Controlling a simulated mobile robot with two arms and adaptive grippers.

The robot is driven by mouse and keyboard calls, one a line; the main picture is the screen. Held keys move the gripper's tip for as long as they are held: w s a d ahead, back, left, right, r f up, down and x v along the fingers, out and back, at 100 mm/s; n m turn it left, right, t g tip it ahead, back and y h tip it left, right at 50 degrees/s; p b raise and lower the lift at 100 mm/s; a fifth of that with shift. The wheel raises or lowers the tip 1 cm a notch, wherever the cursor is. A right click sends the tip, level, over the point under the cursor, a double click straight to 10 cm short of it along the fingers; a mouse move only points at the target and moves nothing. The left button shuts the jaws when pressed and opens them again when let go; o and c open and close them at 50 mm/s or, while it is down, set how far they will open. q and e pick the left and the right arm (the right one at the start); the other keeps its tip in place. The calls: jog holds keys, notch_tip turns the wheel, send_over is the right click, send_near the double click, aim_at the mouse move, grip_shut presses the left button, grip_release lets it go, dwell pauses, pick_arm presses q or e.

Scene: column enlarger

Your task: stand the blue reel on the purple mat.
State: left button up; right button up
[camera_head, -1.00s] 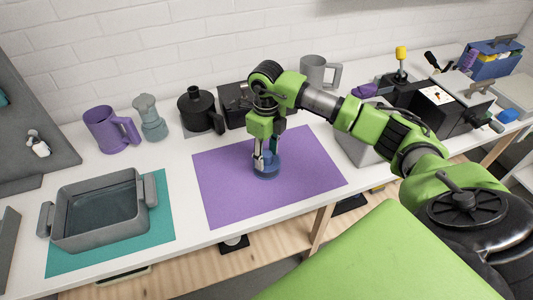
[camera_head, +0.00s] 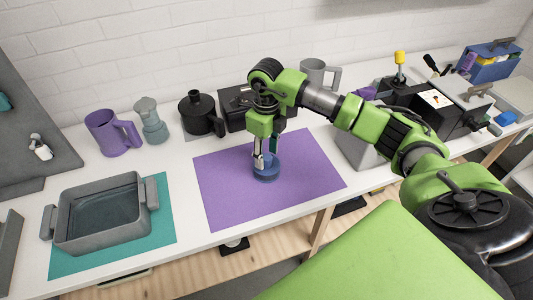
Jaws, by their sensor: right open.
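The blue reel (camera_head: 266,170) stands on the purple mat (camera_head: 229,196), near its middle. My right gripper (camera_head: 266,158) is directly over the reel, pointing down, with its fingers open at the reel's upper part. The fingers hide some of the reel's top, and I cannot tell whether they touch it. My left gripper is not in view.
A grey tray (camera_head: 101,243) stands on a teal mat (camera_head: 165,236) at the left. A purple mug (camera_head: 106,134), a grey pot (camera_head: 150,121) and a black vessel (camera_head: 199,114) stand along the back. The mat's right part is clear.

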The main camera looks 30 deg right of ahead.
jog(key=shift+r+p, duration=1.7)
jog(key=shift+r, duration=1.3)
notch_tip(320, 180, up, 12)
jog(key=shift+a, duration=0.1)
